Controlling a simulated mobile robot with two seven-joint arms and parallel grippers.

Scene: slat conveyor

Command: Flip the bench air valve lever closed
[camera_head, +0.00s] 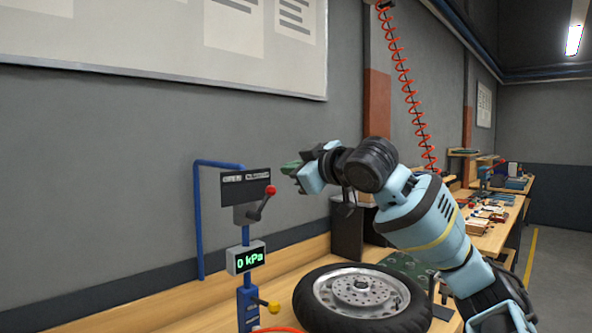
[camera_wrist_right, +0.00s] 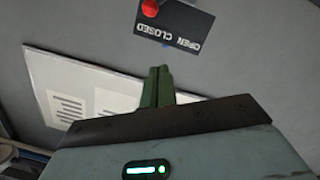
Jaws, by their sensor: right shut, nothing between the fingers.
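The bench air valve has a dark lever with a red knob (camera_head: 270,190), tilted up to the right in front of a black label plate (camera_head: 238,190) in the head view. In the wrist view the red knob (camera_wrist_right: 150,8) is at the top edge, beside the upside-down plate (camera_wrist_right: 178,27) with the words OPEN and CLOSED. My right gripper (camera_head: 289,167) is up and to the right of the knob, apart from it. Its green fingers (camera_wrist_right: 157,86) are together and empty. My left gripper is not in view.
A display (camera_head: 246,257) below the valve reads 0 kPa. A yellow-knobbed lever (camera_head: 270,306) sits lower on the blue post. A wheel with a tire (camera_head: 360,297) lies on the bench to the right. A blue pipe (camera_head: 198,225) rises left of the valve.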

